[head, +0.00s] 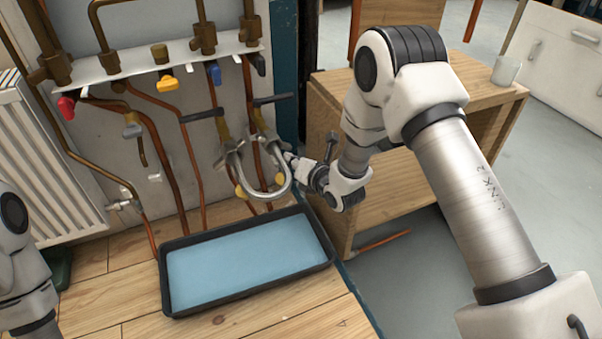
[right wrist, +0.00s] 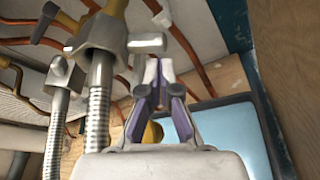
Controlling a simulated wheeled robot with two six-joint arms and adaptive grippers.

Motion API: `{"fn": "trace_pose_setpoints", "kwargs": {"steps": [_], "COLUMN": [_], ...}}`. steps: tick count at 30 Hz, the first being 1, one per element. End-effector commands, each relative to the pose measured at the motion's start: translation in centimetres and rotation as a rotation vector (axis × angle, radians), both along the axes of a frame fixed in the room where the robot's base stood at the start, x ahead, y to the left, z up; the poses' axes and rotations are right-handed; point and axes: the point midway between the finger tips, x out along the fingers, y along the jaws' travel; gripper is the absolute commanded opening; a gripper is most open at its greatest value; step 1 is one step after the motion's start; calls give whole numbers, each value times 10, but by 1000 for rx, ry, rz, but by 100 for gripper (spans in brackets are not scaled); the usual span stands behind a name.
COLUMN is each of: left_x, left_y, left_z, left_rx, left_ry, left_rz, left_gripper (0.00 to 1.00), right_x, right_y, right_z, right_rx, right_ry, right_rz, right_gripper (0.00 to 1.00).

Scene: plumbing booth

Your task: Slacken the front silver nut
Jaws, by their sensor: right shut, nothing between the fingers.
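A silver braided hose (head: 284,188) hangs in a U with a silver nut at each upper end. One nut (head: 231,155) is on the left and the other (head: 266,138) is on the right, close to my gripper. My right gripper (head: 291,159) is shut and empty beside the hose's right leg. In the right wrist view, its closed fingertips (right wrist: 158,72) lie just below and apart from the side lug of the larger, nearer nut (right wrist: 103,36). The other nut (right wrist: 64,75) is smaller and farther left. My left gripper is out of view; only its arm shows.
Above is a white manifold plate (head: 130,64) with coloured valve handles. Copper pipes run down behind the hose. A black tray with a blue bottom (head: 322,265) lies below. A wooden cabinet (head: 395,200) with a glass (head: 506,70) stands on the right.

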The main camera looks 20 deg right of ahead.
Motion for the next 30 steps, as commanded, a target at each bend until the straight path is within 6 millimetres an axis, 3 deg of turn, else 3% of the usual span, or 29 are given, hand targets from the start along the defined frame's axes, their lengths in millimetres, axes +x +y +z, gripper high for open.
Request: {"fn": "trace_pose_setpoints", "kwargs": {"steps": [5, 30], "left_x": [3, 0], "left_y": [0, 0], "left_z": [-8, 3], "left_rx": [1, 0], "left_ry": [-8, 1], "left_rz": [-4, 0], "left_gripper": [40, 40], "right_x": [11, 14], "right_y": [3, 0], "right_z": [-3, 1], "right_rx": [2, 1], "right_ry": [0, 2], "right_rz": [-1, -1], "right_gripper": [0, 0]}}
